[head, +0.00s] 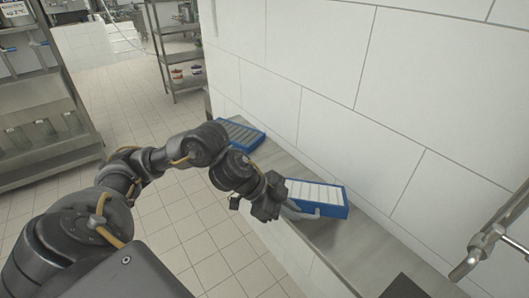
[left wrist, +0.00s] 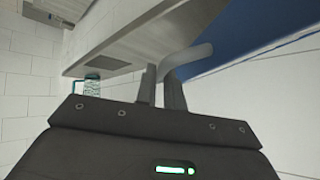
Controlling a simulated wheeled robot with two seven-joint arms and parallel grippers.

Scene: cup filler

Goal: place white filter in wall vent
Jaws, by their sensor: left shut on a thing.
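The white filter (head: 316,192), with pale slats in a blue frame, is above the metal counter in the head view, tilted. My left gripper (head: 287,208) is shut on its grey handle (left wrist: 192,60) at the near left side. In the left wrist view, the two fingers (left wrist: 162,85) close around the handle, and the blue frame (left wrist: 235,28) fills the upper right. A second blue-framed filter with grey slats (head: 240,134) lies farther back on the counter. I cannot make out the wall vent in either view. My right gripper is not in view.
The narrow metal counter (head: 352,250) runs along the white tiled wall (head: 330,75). A metal faucet (head: 482,245) stands at the right edge, near a dark patch on the counter. Steel shelving (head: 40,125) stands at the left; tiled floor lies open between.

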